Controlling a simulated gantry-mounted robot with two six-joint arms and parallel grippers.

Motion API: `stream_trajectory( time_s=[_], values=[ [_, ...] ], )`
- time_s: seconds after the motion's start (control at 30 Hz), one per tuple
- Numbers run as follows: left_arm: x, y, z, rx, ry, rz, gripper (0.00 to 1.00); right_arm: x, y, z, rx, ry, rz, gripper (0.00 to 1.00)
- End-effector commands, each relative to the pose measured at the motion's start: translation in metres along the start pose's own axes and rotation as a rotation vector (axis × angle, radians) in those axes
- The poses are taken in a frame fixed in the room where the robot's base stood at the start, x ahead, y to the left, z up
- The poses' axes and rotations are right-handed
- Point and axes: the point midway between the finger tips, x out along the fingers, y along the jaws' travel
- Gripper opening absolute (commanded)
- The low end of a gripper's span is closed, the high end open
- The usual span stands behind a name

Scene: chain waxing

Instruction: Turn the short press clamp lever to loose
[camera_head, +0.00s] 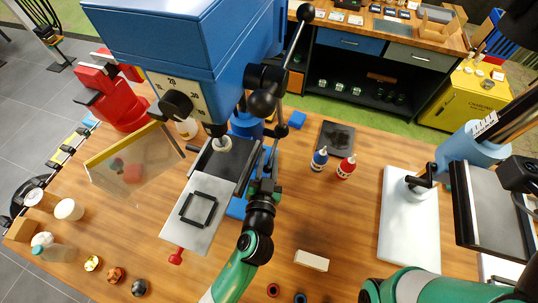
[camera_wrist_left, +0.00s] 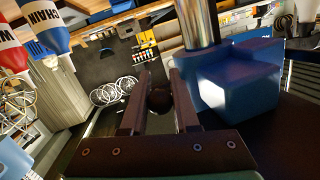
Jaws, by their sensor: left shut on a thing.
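The blue drill press (camera_head: 190,40) stands at the upper left of the head view, with a grey work table (camera_head: 193,214) below its chuck. My left gripper (camera_head: 266,163) is at the right side of the press, beside its column. In the left wrist view, a dark round knob (camera_wrist_left: 159,100) sits between my left fingers (camera_wrist_left: 160,90), which are shut on it. I take it for the end of the short clamp lever; its shaft is hidden. The column (camera_wrist_left: 200,22) and a blue block (camera_wrist_left: 238,84) are just right of the fingers. My right gripper is not in view.
Long black-knobbed feed handles (camera_head: 262,103) hang just above my left gripper. A blue-capped bottle (camera_head: 319,159) and a red bottle (camera_head: 346,167) stand to the right. A clear guard (camera_head: 130,165) is left of the chuck. A white block (camera_head: 311,260) lies on the wooden bench.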

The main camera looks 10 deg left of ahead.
Motion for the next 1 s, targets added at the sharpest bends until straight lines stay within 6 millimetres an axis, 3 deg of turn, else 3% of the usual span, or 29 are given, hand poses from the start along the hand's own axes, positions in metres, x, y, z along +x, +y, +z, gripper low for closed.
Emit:
stream_trajectory(
  time_s=[0.07,0.1,0.23,0.63,1.0],
  values=[
    [0.000,0.000,0.000,0.000,0.001,0.000,0.00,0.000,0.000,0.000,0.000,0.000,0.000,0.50],
    [0.000,0.000,0.000,0.000,0.001,0.000,0.36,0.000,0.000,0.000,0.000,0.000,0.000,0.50],
    [0.000,0.000,0.000,0.000,0.001,0.000,0.59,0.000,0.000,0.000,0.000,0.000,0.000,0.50],
    [-0.009,0.001,0.000,0.000,0.002,0.001,0.59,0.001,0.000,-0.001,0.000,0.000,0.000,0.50],
    [-0.091,0.001,0.000,0.000,0.001,0.004,0.59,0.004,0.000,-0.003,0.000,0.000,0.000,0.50]
  ],
)
